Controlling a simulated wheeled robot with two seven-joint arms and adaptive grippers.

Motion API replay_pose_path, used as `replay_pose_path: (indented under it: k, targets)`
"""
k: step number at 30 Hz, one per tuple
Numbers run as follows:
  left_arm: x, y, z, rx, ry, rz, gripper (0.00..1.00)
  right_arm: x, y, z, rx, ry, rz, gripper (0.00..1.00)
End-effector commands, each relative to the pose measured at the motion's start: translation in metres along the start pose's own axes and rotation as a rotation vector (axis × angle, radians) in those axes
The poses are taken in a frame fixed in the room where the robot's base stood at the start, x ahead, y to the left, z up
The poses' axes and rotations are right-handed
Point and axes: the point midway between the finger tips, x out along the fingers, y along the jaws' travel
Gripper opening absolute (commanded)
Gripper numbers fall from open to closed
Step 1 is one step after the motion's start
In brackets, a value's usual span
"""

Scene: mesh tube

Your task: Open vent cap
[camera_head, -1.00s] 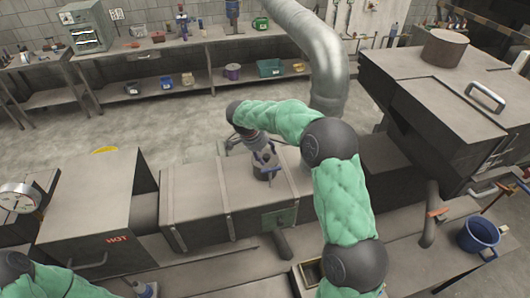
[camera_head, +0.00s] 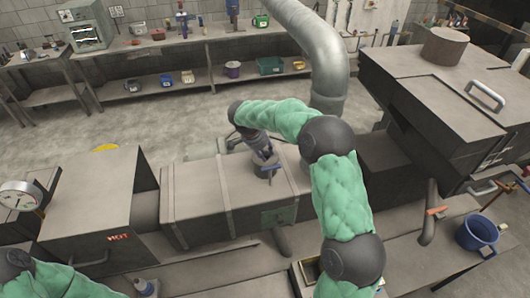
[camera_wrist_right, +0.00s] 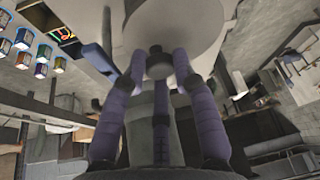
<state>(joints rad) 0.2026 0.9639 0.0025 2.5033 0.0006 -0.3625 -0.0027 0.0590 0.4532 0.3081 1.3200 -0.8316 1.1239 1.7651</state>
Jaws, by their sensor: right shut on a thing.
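The vent cap is a small dark round piece on top of the long grey box (camera_head: 195,195), and my gripper mostly covers it in the head view. In the right wrist view a pale grey disc with a short knob (camera_wrist_right: 159,66) shows between the purple fingertips; I take it for the cap. My right gripper (camera_head: 267,168) comes down on it from above and is shut on it. The same fingers show in the right wrist view (camera_wrist_right: 159,72). I cannot tell whether the cap is lifted or seated. My left gripper (camera_head: 145,288) shows only partly at the bottom edge.
A box marked HOT (camera_head: 95,210) stands left of the long box, with a dial gauge (camera_head: 20,196) beyond it. A large dark furnace (camera_head: 450,105) and a blue bucket (camera_head: 478,234) are at right. A silver duct (camera_head: 318,45) rises behind my right arm.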

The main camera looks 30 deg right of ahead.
Motion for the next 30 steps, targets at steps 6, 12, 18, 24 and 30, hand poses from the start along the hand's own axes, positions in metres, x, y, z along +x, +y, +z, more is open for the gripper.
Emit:
replay_pose_path:
  k: [6,12,18,24,30]
  targets:
    - [-0.017,0.006,0.001,0.0,0.0,0.0,0.4,-0.008,-0.007,-0.008,-0.033,-0.035,0.089,0.0]
    - [-0.022,0.008,0.001,0.0,0.0,0.0,0.4,-0.013,-0.014,-0.013,-0.069,-0.072,0.174,0.0]
    - [-0.025,0.009,0.001,0.0,0.0,0.0,0.4,-0.017,-0.02,-0.018,-0.099,-0.104,0.246,0.0]
    - [-0.028,0.01,0.001,0.0,0.0,0.0,0.4,-0.019,-0.026,-0.022,-0.124,-0.13,0.307,0.0]
    - [-0.028,0.01,0.001,0.0,0.0,0.0,0.4,-0.021,-0.03,-0.026,-0.145,-0.152,0.357,0.0]
